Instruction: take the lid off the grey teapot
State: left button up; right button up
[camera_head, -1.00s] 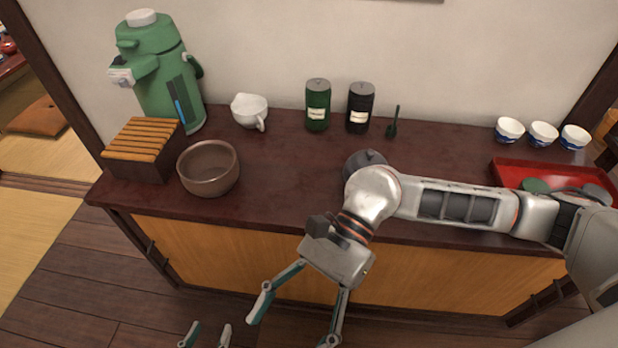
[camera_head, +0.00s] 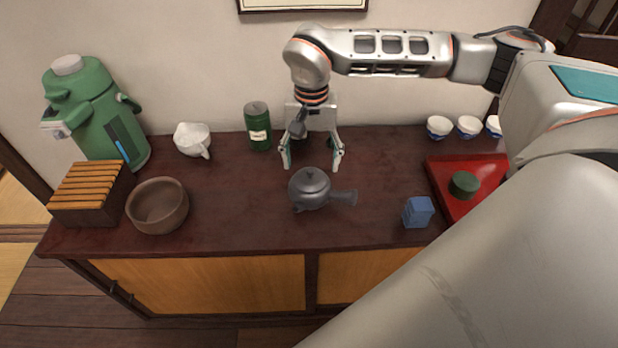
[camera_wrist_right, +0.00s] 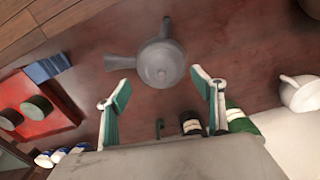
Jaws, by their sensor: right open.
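The grey teapot (camera_head: 309,192) stands upright on the dark red-brown counter, its side handle pointing right in the head view. Its lid (camera_head: 310,179), with a small round knob, sits on top. In the right wrist view the teapot (camera_wrist_right: 148,54) lies beyond my fingertips, with its lid (camera_wrist_right: 160,64) facing the camera. My right gripper (camera_head: 312,166) is open, pointing down just behind the teapot. Its fingers are spread, with nothing between them, and look apart from the teapot. In the right wrist view, both fingers of the gripper (camera_wrist_right: 163,85) show. My left gripper is out of view.
A green canister (camera_head: 258,128) stands behind and left of my right gripper. A blue box (camera_head: 418,213) stands right of the teapot, before a red tray (camera_head: 440,176). A brown bowl (camera_head: 158,207) is at left. Counter between bowl and teapot is clear.

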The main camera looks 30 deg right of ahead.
aim_at(310, 170)
jog(key=f, duration=0.4)
jog(key=shift+w+f, duration=0.15)
jog(key=shift+w, duration=0.1)
